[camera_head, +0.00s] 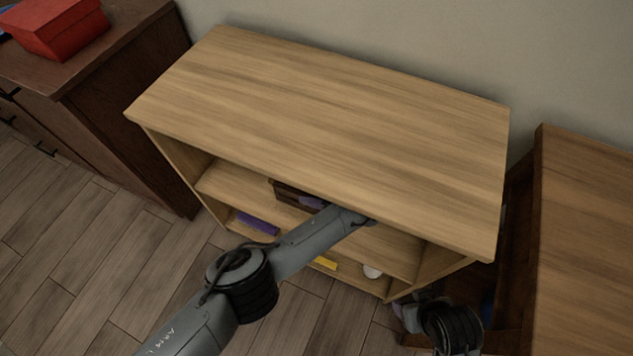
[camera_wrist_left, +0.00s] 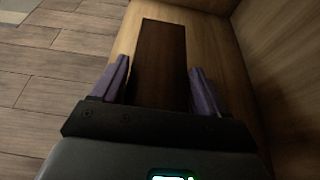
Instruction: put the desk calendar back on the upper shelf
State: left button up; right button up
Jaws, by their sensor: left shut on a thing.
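A dark brown, flat-sided block, apparently the desk calendar (camera_head: 288,192), is at the upper shelf (camera_head: 235,187) inside the wooden shelf unit. In the left wrist view it is a long dark slab (camera_wrist_left: 160,45) between the purple fingers. My left gripper (camera_wrist_left: 159,70) is shut on it, one finger along each side. In the head view, my left arm reaches in under the top board, and only a bit of purple finger (camera_head: 312,202) shows. I cannot tell whether the calendar rests on the shelf board.
The unit's wide top (camera_head: 330,130) overhangs the shelf. Lower down are a purple item (camera_head: 257,222), a yellow item (camera_head: 325,263) and a white round item (camera_head: 372,271). A dark cabinet with a red box (camera_head: 55,28) stands left; a wooden piece (camera_head: 590,240) stands right.

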pick_arm(q)
jog(key=shift+s+f, duration=0.25)
jog(key=shift+f, duration=0.45)
jog(key=shift+r, duration=0.1)
jog(key=shift+w, duration=0.1)
jog(key=o, duration=1.7)
